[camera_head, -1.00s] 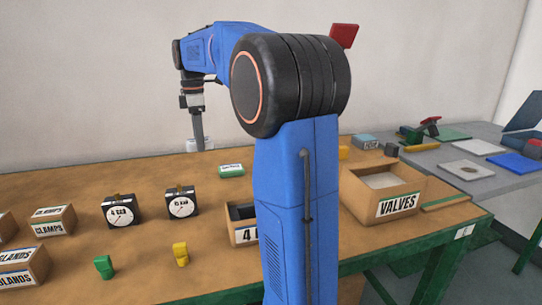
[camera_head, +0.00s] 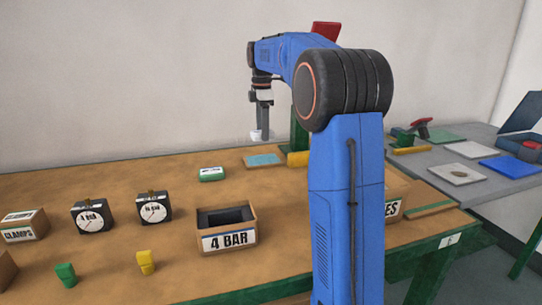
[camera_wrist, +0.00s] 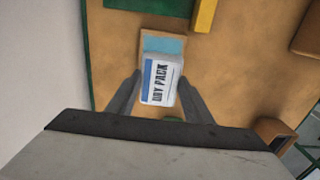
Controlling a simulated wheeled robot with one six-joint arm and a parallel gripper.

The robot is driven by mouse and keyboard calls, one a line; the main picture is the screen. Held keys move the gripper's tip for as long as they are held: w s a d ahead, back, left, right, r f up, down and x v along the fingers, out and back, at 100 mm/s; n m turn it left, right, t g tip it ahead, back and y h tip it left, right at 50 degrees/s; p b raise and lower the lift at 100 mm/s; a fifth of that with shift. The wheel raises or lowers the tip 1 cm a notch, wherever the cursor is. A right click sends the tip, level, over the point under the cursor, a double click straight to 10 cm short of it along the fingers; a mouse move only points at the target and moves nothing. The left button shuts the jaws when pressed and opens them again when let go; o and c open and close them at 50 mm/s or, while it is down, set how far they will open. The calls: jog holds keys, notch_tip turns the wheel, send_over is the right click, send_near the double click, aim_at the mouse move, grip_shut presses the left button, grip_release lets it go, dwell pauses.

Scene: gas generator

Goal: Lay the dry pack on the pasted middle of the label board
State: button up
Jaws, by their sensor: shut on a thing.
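The dry pack (camera_wrist: 161,82) is a white block with a blue stripe and black lettering. My gripper (camera_wrist: 158,97) is shut on it, one finger on each side. In the head view my gripper (camera_head: 262,134) holds the pale pack (camera_head: 259,136) above the back of the bench, clear of the top. The label board (camera_head: 250,163) lies flat beneath, with a light blue patch (camera_head: 265,160) in its middle. In the wrist view the board (camera_wrist: 147,34) shows just beyond the pack, which covers the near part of the blue patch (camera_wrist: 178,46).
A green and white pack (camera_head: 211,174) lies left of the board. A yellow block (camera_head: 298,159) stands close on its right, by a green post (camera_head: 299,130). An open 4 BAR box (camera_head: 229,241) and two gauges (camera_head: 153,208) are nearer. My arm hides part of the VALVES box (camera_head: 396,204).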

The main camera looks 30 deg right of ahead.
aim_at(263, 159)
jog(key=shift+f, duration=4.05)
jog(key=shift+a+f, duration=0.1)
jog(key=shift+f, duration=0.05)
jog(key=o, duration=1)
jog(key=shift+o, duration=0.2)
notch_tip(263, 159, up, 12)
jog(key=shift+r, duration=0.15)
jog(key=shift+s, duration=0.1)
